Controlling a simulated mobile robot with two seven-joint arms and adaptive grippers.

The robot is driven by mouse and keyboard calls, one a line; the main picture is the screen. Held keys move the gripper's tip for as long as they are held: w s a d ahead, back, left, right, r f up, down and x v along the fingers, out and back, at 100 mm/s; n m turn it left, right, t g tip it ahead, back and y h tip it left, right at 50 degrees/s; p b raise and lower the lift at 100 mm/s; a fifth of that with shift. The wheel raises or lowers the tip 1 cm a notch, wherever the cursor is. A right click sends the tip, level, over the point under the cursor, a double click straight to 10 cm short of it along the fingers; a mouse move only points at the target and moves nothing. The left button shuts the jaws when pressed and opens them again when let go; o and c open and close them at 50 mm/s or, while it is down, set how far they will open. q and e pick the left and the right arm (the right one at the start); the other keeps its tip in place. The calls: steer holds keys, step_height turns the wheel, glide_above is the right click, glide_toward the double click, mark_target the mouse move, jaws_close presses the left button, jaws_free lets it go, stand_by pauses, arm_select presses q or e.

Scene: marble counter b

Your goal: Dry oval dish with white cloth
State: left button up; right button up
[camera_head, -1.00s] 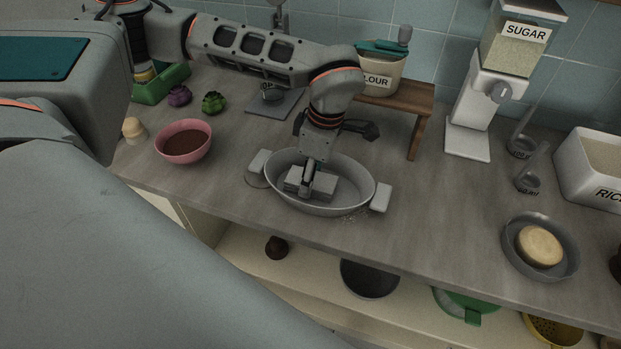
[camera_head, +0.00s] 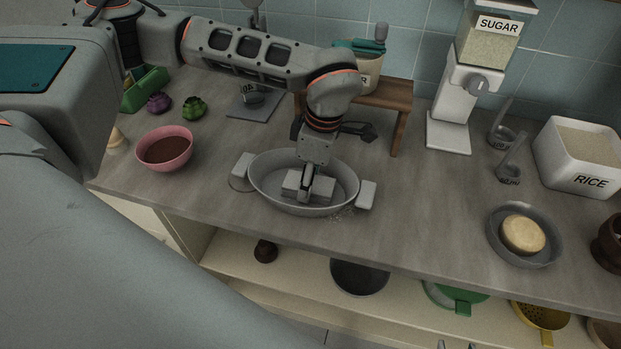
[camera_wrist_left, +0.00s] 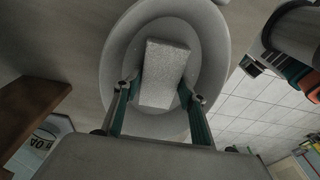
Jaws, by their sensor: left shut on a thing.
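The oval dish (camera_head: 342,179) is grey-white with two block handles and stands on the counter near its front edge. It also shows in the left wrist view (camera_wrist_left: 213,45). The white cloth is a folded pale block (camera_head: 293,184) inside the dish, and it shows clearly in the left wrist view (camera_wrist_left: 165,72). My left gripper (camera_head: 306,194) points down into the dish and is shut on the cloth, with one finger on each side (camera_wrist_left: 157,98). Whether the cloth touches the dish's floor is hard to tell.
A pink bowl (camera_head: 152,160) of brown contents stands left of the dish. A wooden stand (camera_head: 398,98) with a flour canister is behind it. A grey plate with a round yellowish item (camera_head: 523,234) lies right. Counter between dish and plate is clear. Crumbs lie beside the dish.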

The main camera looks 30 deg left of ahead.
mark_target(299, 174)
arm_select(q)
steer(key=shift+s+a+r+p, duration=0.1)
steer(key=shift+s+a+p, duration=0.1)
steer(key=shift+a, duration=0.55)
steer(key=shift+s+a+p, duration=0.1)
steer(key=shift+a+p, duration=0.05)
steer(key=shift+a, duration=0.55)
steer(key=shift+w+a, duration=0.15)
steer(key=shift+w, duration=0.75)
steer(key=shift+w+d+f, duration=0.1)
steer(key=shift+d+f, duration=0.05)
steer(key=shift+d, duration=0.7)
steer(key=shift+w+d+f, duration=0.1)
steer(key=shift+d, duration=0.7)
steer(key=shift+d+r, duration=0.1)
steer(key=shift+s+a+r+p, duration=0.15)
steer(key=shift+a+p, duration=0.1)
steer(key=shift+a, duration=0.65)
steer(key=shift+s+a+f+p, duration=0.1)
steer(key=shift+a+p, duration=0.1)
steer(key=shift+a, duration=0.65)
